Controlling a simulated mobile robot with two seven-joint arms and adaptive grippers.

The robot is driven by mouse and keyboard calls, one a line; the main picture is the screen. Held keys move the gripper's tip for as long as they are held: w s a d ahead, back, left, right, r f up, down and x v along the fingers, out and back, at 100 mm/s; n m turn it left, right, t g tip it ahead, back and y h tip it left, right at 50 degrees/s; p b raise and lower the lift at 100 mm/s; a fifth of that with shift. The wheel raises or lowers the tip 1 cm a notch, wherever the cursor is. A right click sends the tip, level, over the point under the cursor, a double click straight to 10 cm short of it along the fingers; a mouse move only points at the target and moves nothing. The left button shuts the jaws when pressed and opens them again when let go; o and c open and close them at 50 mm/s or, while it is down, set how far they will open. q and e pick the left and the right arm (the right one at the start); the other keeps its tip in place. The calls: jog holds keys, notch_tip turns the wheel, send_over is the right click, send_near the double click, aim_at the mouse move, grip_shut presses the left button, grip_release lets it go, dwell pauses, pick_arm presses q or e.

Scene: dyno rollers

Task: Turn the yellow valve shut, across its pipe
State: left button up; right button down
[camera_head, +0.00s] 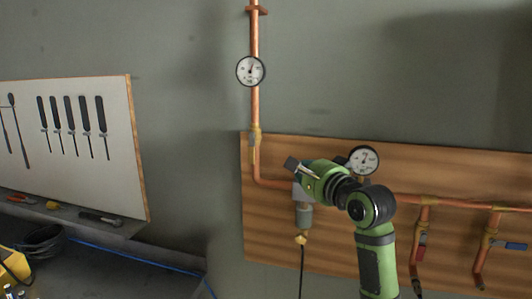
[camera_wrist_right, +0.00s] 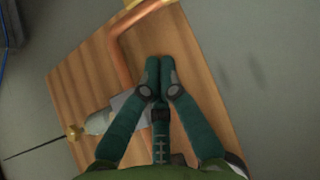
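The yellow valve (camera_head: 255,138) sits on the vertical copper pipe (camera_head: 256,108), near the top left corner of the wooden board. Its handle appears to hang along the pipe. My right gripper (camera_head: 291,163) is in front of the board, to the right of and slightly below the valve, apart from it in the picture. In the right wrist view its fingertips (camera_wrist_right: 160,62) are together with nothing visible between them. A brassy fitting on the pipe is cut off at that view's top edge. My left gripper is not in view.
A gauge (camera_head: 250,71) is above the valve and another gauge (camera_head: 363,160) is right of my gripper. A grey canister (camera_head: 304,217) hangs below the gripper. Red-handled (camera_head: 422,246) and blue-handled (camera_head: 515,246) valves are at right. A tool board (camera_head: 118,155) stands left; wall between is clear.

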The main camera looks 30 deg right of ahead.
aim_at(252, 149)
jog(key=w+a+p, duration=0.2)
jog(key=w+p, duration=0.2)
jog(key=w, duration=0.5)
jog(key=shift+a+p, duration=0.15)
jog(key=shift+p, duration=0.25)
